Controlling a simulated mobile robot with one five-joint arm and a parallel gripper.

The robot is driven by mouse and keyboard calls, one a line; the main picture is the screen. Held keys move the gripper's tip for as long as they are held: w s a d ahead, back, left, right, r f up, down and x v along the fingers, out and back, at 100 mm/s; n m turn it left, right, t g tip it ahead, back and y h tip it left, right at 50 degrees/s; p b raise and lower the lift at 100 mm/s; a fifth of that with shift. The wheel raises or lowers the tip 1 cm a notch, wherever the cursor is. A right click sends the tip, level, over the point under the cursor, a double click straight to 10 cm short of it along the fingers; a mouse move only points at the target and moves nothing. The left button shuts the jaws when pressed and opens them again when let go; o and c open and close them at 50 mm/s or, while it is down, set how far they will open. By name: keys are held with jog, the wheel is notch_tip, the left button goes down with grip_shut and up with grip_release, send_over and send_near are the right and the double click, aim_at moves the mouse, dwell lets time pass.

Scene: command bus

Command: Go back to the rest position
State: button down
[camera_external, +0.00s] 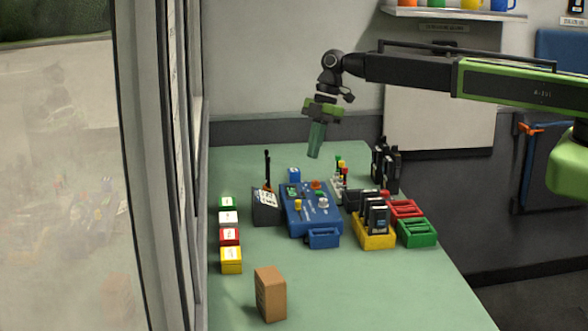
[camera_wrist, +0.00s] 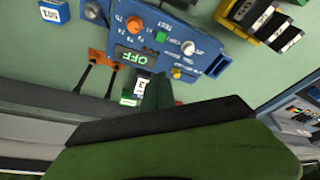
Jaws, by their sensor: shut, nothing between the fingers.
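My gripper (camera_external: 317,140) is shut and empty. It hangs pointing down from the outstretched arm, in the air above the back part of the green table (camera_external: 300,285). Its dark green fingers show in the wrist view (camera_wrist: 157,92), in front of the edge of a blue control box. That blue control box (camera_external: 322,225), with knobs and a small display, stands on the table below and in front of my gripper. The gripper appears clear of it. In the wrist view the box (camera_wrist: 205,50) shows a panel reading OFF.
A yellow crate (camera_external: 373,243) holding dark devices stands right of the box, beside a red crate (camera_external: 405,208) and a green crate (camera_external: 417,235). Several coloured blocks line the left edge. A brown box (camera_external: 270,294) stands at the front. A shelf (camera_external: 450,14) hangs upper right.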

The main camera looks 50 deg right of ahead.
jog(key=s+d+f+m+h, duration=0.1)
jog(key=s+d+m+h, duration=0.2)
jog(key=s+d+m, duration=1.3)
jog(key=s+d, duration=0.4)
jog(key=d, duration=0.3)
jog(key=shift+s+g+h, duration=0.15)
jog(key=shift+g+h, duration=0.15)
jog(key=shift+h, duration=0.1)
jog(key=shift+d, duration=0.1)
